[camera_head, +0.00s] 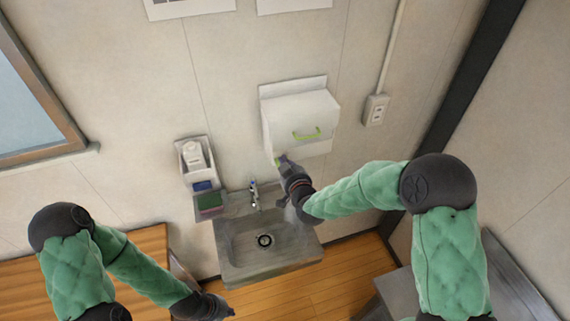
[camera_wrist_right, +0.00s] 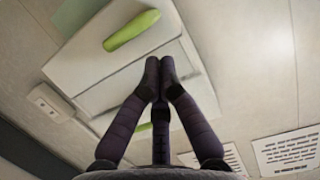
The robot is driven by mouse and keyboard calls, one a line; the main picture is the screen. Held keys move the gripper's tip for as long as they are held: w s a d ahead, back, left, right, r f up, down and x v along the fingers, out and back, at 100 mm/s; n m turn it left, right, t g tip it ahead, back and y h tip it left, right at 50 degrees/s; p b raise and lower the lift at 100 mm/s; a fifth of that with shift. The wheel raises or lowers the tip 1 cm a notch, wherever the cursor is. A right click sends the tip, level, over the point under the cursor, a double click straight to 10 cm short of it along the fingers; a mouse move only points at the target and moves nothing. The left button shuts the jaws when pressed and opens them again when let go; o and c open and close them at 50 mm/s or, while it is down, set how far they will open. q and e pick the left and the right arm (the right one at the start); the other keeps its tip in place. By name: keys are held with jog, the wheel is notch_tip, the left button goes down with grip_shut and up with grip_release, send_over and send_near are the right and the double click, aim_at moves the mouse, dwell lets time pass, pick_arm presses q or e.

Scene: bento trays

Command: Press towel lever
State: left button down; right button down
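The white towel dispenser (camera_head: 300,108) is fixed to the wall above the sink. It has a green curved handle (camera_head: 306,134) on its front and a small green tab (camera_head: 279,162) at its lower left edge. My right gripper (camera_head: 282,158) is at that lower left edge, close to the tab; I cannot tell whether they touch. In the right wrist view its two fingers (camera_wrist_right: 160,72) are together, with nothing seen between them. That view shows a green bar (camera_wrist_right: 132,30) beyond the fingertips and a green piece (camera_wrist_right: 144,128) behind the fingers. My left gripper (camera_head: 222,308) is low, far from the dispenser.
A metal sink (camera_head: 232,247) with a tap (camera_head: 254,193) lies below my right gripper. A soap bottle (camera_head: 194,155) and a green sponge (camera_head: 210,200) are on holders to the left. A wall outlet (camera_head: 376,109) is right of the dispenser. A wooden surface (camera_head: 153,240) is at lower left.

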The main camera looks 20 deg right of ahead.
jog(key=shift+f, duration=0.7)
